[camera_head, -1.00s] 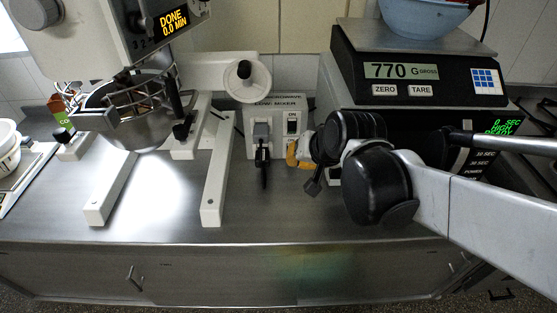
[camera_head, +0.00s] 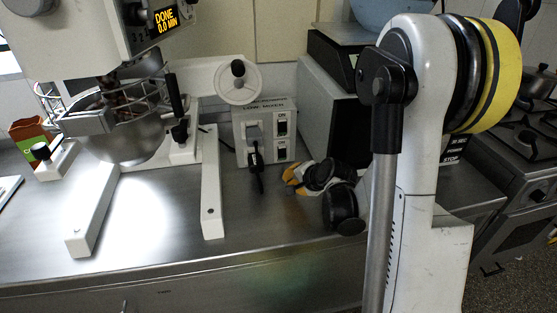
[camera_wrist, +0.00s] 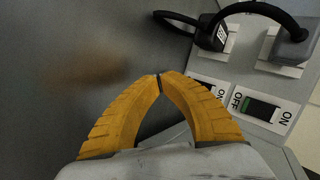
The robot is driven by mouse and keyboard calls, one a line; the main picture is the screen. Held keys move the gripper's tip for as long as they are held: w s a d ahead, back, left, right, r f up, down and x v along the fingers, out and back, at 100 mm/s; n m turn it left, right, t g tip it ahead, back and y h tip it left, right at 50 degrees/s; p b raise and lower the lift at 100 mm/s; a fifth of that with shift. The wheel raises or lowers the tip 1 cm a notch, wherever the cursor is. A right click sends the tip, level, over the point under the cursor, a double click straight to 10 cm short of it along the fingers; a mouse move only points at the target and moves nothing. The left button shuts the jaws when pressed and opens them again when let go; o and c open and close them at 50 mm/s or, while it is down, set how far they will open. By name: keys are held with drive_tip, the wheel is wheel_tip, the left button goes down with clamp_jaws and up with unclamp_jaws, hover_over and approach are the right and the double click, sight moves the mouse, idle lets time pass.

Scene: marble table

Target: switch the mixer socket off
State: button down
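The socket box (camera_head: 265,135) stands on the steel counter, its top labelled with a line ending in "MIXER". An upper switch (camera_head: 281,123) and a lower switch (camera_head: 281,151) are on its right side; a grey plug (camera_head: 253,131) and a black plug (camera_head: 256,159) are on its left. In the wrist view, one green-and-black rocker (camera_wrist: 260,109) lies between OFF and ON labels. I cannot tell the rocker positions. My gripper (camera_wrist: 160,80) has its orange fingertips together, empty, near the box's lower end.
The mixer stand (camera_head: 209,190) and its bowl (camera_head: 125,135) are left of the box. A scale (camera_head: 340,45) on a microwave (camera_head: 328,95) stands to the right, partly behind my arm. A black cable hangs from the lower plug. The counter in front is clear.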

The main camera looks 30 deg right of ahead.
sight(282, 153)
drive_tip(key=shift+w+d+f, duration=0.2)
drive_tip(key=shift+w+d, duration=0.2)
drive_tip(key=shift+w, duration=1)
drive_tip(key=shift+w+d+f, duration=0.2)
drive_tip(key=shift+w+d, duration=0.2)
drive_tip(key=shift+w, duration=1)
drive_tip(key=shift+w+d+f, duration=0.2)
drive_tip(key=shift+w+d, duration=0.2)
drive_tip(key=shift+w, duration=1)
drive_tip(key=shift+w+d, duration=0.1)
drive_tip(key=shift+w, duration=0.3)
drive_tip(key=shift+w+d+f, duration=0.1)
drive_tip(key=shift+w, duration=0.2)
drive_tip(key=shift+s+a, duration=0.25)
drive_tip(key=shift+s, duration=0.5)
